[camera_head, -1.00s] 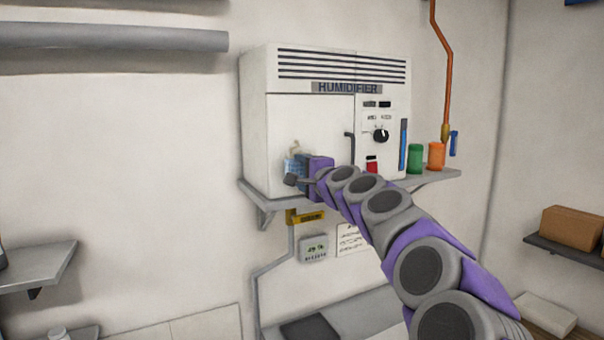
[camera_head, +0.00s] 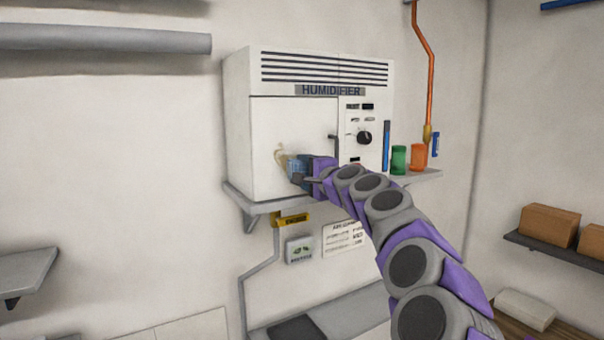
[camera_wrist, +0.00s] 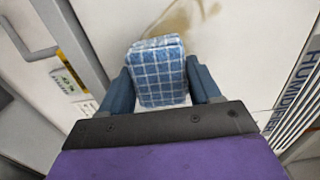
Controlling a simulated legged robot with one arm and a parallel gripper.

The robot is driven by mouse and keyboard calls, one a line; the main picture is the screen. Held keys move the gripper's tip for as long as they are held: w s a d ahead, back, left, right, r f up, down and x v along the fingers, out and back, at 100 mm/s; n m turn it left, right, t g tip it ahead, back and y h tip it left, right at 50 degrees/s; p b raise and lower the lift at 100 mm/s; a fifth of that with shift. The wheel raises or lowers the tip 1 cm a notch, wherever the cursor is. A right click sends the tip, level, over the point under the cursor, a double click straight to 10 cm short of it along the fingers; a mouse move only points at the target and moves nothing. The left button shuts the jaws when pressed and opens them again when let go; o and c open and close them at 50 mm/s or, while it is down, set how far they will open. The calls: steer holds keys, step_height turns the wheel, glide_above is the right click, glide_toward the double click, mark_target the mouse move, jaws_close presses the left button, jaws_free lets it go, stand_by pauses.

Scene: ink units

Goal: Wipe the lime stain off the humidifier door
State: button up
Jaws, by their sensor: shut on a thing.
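The white humidifier (camera_head: 290,120) stands on a wall shelf, its door (camera_head: 265,125) shut. A tan lime stain (camera_head: 281,156) shows on the lower part of the door, just left of my gripper. In the wrist view the stain (camera_wrist: 180,17) lies beyond the cloth, as a curved brownish mark. My gripper (camera_wrist: 160,85) is shut on a folded blue checked cloth (camera_wrist: 158,72). In the head view the cloth (camera_head: 297,168) is at the door's face, beside the stain and partly over its lower right. I cannot tell whether it touches the door.
The dark door handle (camera_head: 334,148) is right of my gripper. A knob (camera_head: 364,138) is on the control panel. Green (camera_head: 398,160) and orange (camera_head: 418,157) containers stand on the grey shelf (camera_head: 258,206) at right. A yellow valve (camera_head: 291,219) is below.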

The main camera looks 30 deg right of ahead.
steer(key=shift+a+r, duration=0.1)
steer(key=shift+a, duration=0.6)
steer(key=shift+w+d+p, duration=0.1)
steer(key=shift+d+p, duration=0.3)
steer(key=shift+d, duration=2)
steer(key=shift+a+r+p, duration=0.3)
steer(key=shift+r+p, duration=0.45)
steer(key=shift+r, duration=0.1)
steer(key=shift+a+f, duration=0.15)
steer(key=shift+a, duration=1.45)
steer(key=shift+s+a, duration=0.2)
steer(key=shift+a, duration=3.3)
steer(key=shift+r+p, duration=0.8)
steer(key=shift+r, duration=0.2)
steer(key=shift+d+f, duration=0.1)
steer(key=shift+d, duration=1.7)
steer(key=shift+w+d+p, duration=0.2)
steer(key=shift+d+p, duration=0.1)
steer(key=shift+d, duration=3)
steer(key=shift+s, duration=0.1)
